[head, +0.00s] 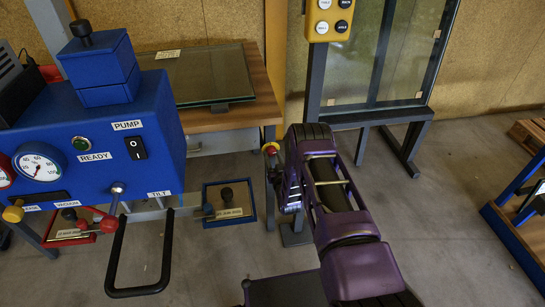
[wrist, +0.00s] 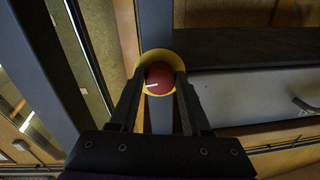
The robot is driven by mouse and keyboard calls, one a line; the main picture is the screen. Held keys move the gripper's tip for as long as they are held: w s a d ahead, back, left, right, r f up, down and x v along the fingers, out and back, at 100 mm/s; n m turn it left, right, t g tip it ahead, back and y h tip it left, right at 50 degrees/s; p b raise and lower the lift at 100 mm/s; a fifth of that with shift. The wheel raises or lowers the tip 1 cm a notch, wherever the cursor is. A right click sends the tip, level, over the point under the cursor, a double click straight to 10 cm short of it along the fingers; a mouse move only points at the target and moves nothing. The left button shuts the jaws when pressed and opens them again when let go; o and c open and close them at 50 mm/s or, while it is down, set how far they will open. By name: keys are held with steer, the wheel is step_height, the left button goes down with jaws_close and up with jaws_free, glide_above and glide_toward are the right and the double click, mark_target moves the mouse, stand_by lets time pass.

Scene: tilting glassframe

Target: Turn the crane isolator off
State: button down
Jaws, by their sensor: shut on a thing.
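The crane isolator is a round red knob in a yellow surround (head: 270,148) on a grey post, left of my purple arm in the head view. In the wrist view the red knob (wrist: 160,78) sits between my two dark fingers, with the yellow ring around it. A short white mark on the knob lies left of its middle, close to level and slightly tilted. My gripper (wrist: 159,84) is shut on the knob, one finger on each side. In the head view my arm hides most of the gripper.
A blue machine (head: 85,125) with a PUMP switch, gauge and black handle (head: 140,290) stands at left. A wooden table (head: 225,118) bearing a glass pane is behind the post. A yellow button pendant (head: 330,20) hangs above. A grey frame (head: 375,115) holds glass behind my arm.

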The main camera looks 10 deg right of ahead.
steer(key=n, duration=0.7)
steer(key=shift+n+g, duration=0.3)
steer(key=shift+n, duration=0.1)
steer(key=n, duration=0.4)
steer(key=shift+d+r+h, duration=0.1)
steer(key=shift+h, duration=0.2)
steer(key=shift+r+n+h, duration=0.1)
steer(key=shift+n+h, duration=0.2)
steer(key=shift+n, duration=1.6)
steer(key=shift+d, duration=0.1)
steer(key=shift+c, duration=1.8)
jaws_free()
